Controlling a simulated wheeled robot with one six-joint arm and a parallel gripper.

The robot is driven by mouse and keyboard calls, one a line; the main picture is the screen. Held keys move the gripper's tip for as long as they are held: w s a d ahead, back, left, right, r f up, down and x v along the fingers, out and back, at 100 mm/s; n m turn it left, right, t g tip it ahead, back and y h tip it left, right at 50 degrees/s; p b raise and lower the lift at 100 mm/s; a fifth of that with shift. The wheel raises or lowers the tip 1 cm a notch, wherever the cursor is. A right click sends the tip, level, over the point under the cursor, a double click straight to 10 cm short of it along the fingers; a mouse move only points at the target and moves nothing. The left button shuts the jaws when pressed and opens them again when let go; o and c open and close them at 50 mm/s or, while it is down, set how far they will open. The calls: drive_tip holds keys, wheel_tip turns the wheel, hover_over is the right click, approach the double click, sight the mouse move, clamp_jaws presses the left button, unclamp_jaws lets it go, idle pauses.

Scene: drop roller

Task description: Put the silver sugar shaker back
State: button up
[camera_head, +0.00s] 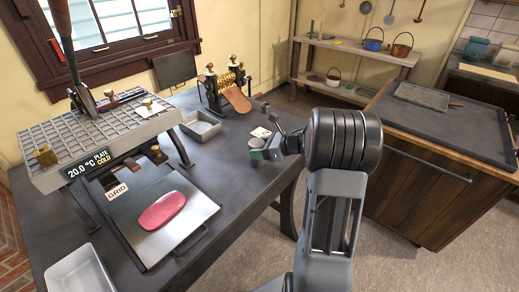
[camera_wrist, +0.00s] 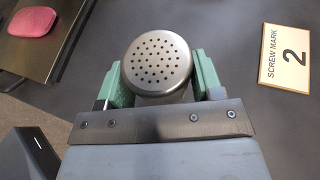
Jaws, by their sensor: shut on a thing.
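The silver sugar shaker (camera_wrist: 157,62) has a round lid pierced with many holes. In the wrist view I see it from above, between the green pads of my gripper (camera_wrist: 158,84), which is shut on it. In the head view my gripper (camera_head: 262,152) is over the right part of the dark table, and the shaker (camera_head: 256,142) shows only as a small grey shape at the pads. I cannot tell whether its base touches the table. A card reading "SCREW MARK 2" (camera_wrist: 285,57) lies to its right in the wrist view; the card (camera_head: 261,132) is just beyond it in the head view.
A pink slab (camera_head: 163,210) lies on a flat plate at the left, below a gridded machine (camera_head: 95,140). An empty metal tray (camera_head: 201,126), a brass roller device (camera_head: 228,82) and a small grey cylinder (camera_head: 265,106) stand farther back. A wooden counter (camera_head: 430,190) is at the right.

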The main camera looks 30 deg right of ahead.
drive_tip(key=shift+f+b, duration=0.3)
drive_tip(key=shift+f, duration=0.1)
drive_tip(key=o, duration=1)
drive_tip(key=shift+r, duration=0.1)
